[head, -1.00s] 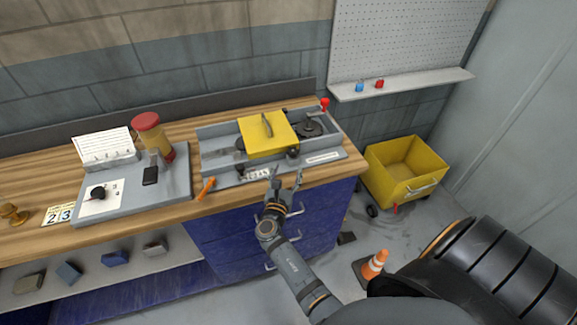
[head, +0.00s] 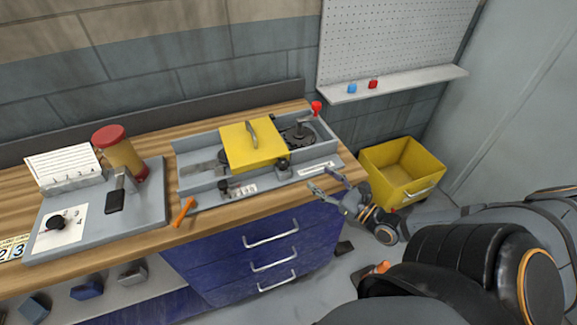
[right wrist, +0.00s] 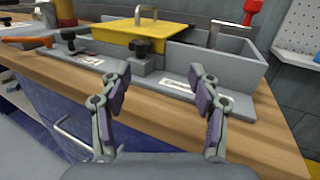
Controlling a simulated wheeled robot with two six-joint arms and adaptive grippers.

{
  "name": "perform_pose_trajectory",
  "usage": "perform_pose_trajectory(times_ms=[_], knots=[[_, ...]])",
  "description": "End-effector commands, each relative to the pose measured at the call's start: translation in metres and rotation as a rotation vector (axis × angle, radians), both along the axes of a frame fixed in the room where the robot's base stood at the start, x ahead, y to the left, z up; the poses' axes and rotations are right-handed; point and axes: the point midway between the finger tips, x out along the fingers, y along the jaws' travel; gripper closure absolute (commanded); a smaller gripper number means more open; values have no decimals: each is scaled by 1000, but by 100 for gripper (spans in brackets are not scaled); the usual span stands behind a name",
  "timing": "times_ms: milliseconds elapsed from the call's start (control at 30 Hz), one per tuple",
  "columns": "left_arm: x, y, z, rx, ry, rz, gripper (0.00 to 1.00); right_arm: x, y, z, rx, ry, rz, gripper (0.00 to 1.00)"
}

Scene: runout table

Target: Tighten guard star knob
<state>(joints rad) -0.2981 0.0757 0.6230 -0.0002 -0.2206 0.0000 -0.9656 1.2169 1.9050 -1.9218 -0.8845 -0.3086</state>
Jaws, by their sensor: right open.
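The yellow guard (head: 240,149) sits over the grey runout fixture (head: 215,199). A black knob, likely the guard star knob (head: 283,166), is at the guard's front right corner; it also shows in the right wrist view (right wrist: 142,46), upright on a grey block. My right gripper (head: 321,178) is open and empty near the table's front right corner, to the right of the knob and apart from it. In the right wrist view its two fingers (right wrist: 157,72) are spread, with the knob beyond and between them. My left gripper is not in view.
A second black knob (head: 224,187) stands at the fixture's front left. An orange tool (head: 183,211) lies by the front edge. A red knob (head: 316,107) is at the back right. A yellow bin (head: 377,172) stands on the floor to the right.

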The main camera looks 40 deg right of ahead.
Motion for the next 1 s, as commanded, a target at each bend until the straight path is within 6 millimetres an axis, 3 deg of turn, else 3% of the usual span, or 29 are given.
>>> perform_pose_trajectory(times_ms=[100, 367, 733, 1000], knots=[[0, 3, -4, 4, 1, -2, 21, -6, 21, -10, 37, 60, 93, 37], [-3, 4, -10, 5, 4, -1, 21, 0, 27, -12, 48, 69, 110, 37], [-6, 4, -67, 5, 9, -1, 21, 72, 47, -16, 48, 62, 109, 37], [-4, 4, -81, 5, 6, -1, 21, 93, 54, -11, 47, 68, 108, 37]])
